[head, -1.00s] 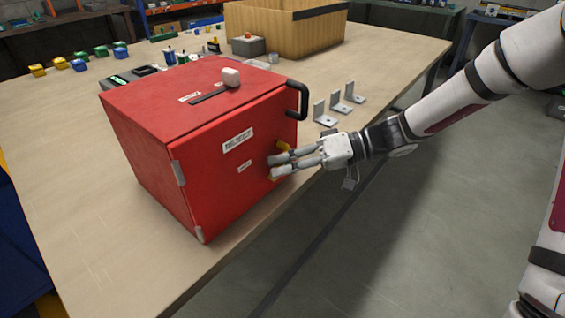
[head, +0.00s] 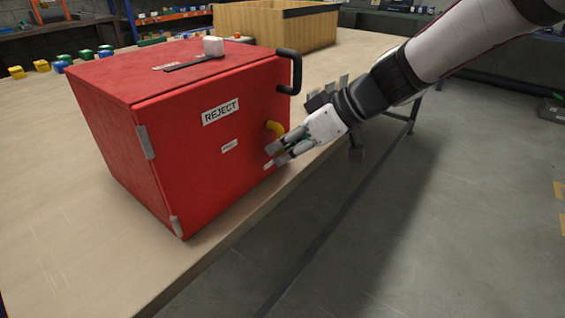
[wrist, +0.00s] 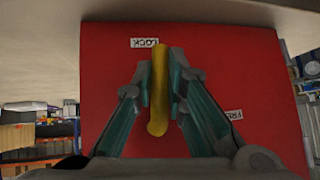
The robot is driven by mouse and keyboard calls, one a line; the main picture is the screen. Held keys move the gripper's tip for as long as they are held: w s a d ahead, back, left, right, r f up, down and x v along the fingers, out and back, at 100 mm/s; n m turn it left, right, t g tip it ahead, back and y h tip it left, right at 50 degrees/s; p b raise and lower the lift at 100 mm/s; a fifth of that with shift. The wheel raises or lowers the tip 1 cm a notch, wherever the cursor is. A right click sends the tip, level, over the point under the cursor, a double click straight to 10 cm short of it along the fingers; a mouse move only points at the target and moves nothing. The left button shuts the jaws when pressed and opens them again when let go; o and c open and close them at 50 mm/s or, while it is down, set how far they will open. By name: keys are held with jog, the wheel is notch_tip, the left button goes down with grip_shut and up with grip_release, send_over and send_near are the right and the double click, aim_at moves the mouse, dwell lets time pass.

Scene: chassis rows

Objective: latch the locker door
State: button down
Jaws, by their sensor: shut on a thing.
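The red locker (head: 205,180) stands at the table's front edge with its door closed against the body. The door carries a REJECT label (head: 221,112) and a yellow handle (head: 274,127). My gripper (head: 272,157) is at the handle in the head view and hides its lower part. In the wrist view the fingers (wrist: 160,90) are shut on the yellow handle (wrist: 159,60). That view is upside down, and one handle end lies beside the LOCK label (wrist: 145,43). The FREE label (wrist: 234,115) lies off to the side, clear of the handle.
A black bar handle (head: 292,72) sticks out at the locker's upper right edge. Grey brackets (head: 327,93) are behind my wrist. A wooden crate (head: 270,28) stands farther back. The floor in front is clear.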

jog(key=shift+w+d+f+t+h+b, duration=0.15)
jog(key=shift+t+h+b, duration=0.25)
jog(key=shift+b, duration=0.45)
jog(key=shift+n, duration=0.3)
jog(key=c, duration=1.6)
grip_release()
jog(key=shift+w, duration=0.1)
jog(key=v, duration=1.2)
jog(key=shift+s, duration=0.2)
